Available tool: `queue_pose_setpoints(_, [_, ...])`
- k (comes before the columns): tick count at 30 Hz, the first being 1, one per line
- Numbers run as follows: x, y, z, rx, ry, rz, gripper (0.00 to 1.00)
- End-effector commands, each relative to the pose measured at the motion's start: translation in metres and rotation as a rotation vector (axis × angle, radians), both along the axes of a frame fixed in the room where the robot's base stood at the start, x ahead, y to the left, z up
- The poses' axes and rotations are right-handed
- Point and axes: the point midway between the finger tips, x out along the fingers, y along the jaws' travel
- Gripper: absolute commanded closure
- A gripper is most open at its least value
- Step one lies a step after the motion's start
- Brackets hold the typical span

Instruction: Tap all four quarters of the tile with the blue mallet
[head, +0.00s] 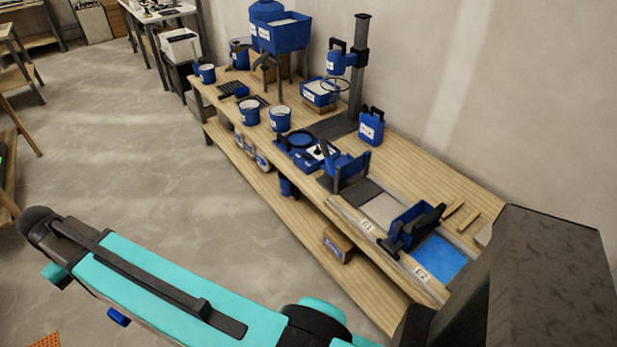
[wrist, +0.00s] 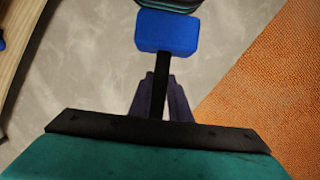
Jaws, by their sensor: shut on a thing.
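The blue mallet shows in the wrist view, its blue head (wrist: 168,32) beyond the fingers and its dark handle (wrist: 160,85) running back between them. My gripper (wrist: 161,93) is shut on the handle and held out over the floor, away from the bench. In the head view my arm hides the gripper; a small blue piece below the arm may be the mallet head. On the bench are a pale square (head: 383,210) by the label E1 and a bright blue square (head: 440,258) by the label E2. I cannot tell which is the tile.
The long wooden bench (head: 460,187) stands along the wall. A blue and black holder (head: 412,226) stands between the two squares. Blue buckets (head: 249,112) and a blue jug (head: 371,127) are farther along. The grey floor (head: 130,150) is open; an orange mat (wrist: 265,90) lies right in the wrist view.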

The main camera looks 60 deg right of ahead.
Motion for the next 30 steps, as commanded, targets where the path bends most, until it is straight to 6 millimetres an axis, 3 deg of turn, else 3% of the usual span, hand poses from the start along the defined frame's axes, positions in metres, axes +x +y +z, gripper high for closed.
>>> queue_pose_setpoints(11, [0.000, -0.015, 0.000, 0.000, 0.001, -0.019, 1.00])
queue_pose_setpoints(17, [0.004, -0.038, -0.001, 0.000, 0.001, -0.019, 1.00])
queue_pose_setpoints(23, [0.009, -0.085, -0.003, 0.000, 0.001, -0.010, 1.00])
queue_pose_setpoints(30, [0.009, -0.157, -0.006, 0.000, 0.002, 0.011, 1.00])
